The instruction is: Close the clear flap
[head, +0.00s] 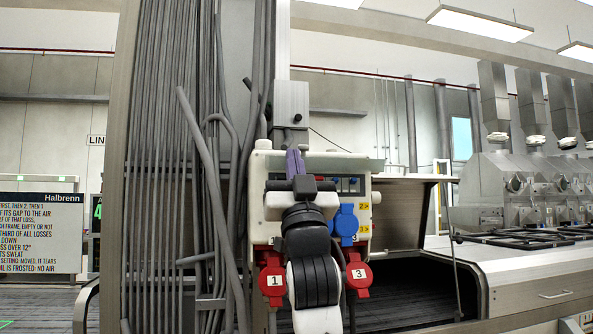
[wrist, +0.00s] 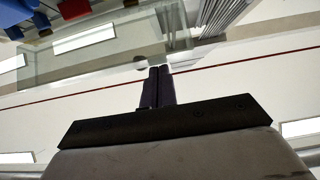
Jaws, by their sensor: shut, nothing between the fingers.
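The clear flap (head: 346,164) is a thin see-through pane at the top of a white socket box (head: 262,205). It is raised and sticks out nearly edge-on above a row of small switches (head: 350,185), which are uncovered. In the wrist view the flap (wrist: 95,55) is a broad tinted pane across the upper part. My gripper (head: 295,160) is shut and empty, its dark purple fingers pointing up in front of the box's upper left. In the wrist view its fingertips (wrist: 160,70) overlap the pane's edge; I cannot tell whether they touch it. My arm hides the middle of the box.
Red sockets marked 1 (head: 272,282) and 3 (head: 358,276) and a blue socket (head: 346,222) stick out from the box. Grey pipes (head: 180,150) run up the wall at left. A metal hood with an open panel (head: 412,212) stands close on the right.

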